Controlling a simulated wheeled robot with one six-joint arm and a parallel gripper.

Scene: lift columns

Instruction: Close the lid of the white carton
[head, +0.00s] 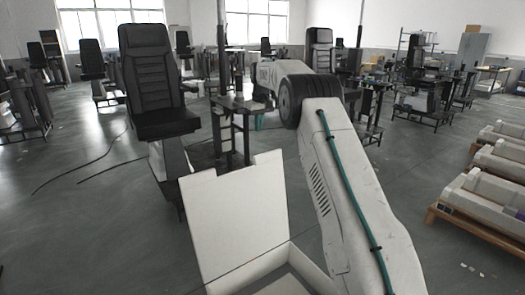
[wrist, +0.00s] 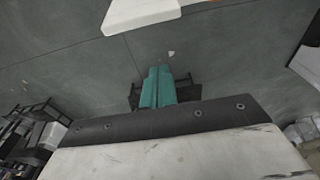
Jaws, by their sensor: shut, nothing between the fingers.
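The white carton stands at the bottom of the head view, with part of its rim (head: 311,268) in the frame and the rest cut off. Its lid (head: 240,217) stands up, open, and leans back from the far left side. My gripper (wrist: 157,88) shows in the wrist view as two teal fingers, shut together and empty above the grey floor. In the head view, my arm hides most of the gripper, beyond the lid. A white edge (wrist: 140,12) at the top of the wrist view is cut off; I cannot tell whether it is the carton.
A black seat (head: 156,85) on a column stands behind the lid at left, with a dark metal stand (head: 232,130) beside it. Wooden pallets with white units (head: 490,195) lie at right. Cables lie on the left floor.

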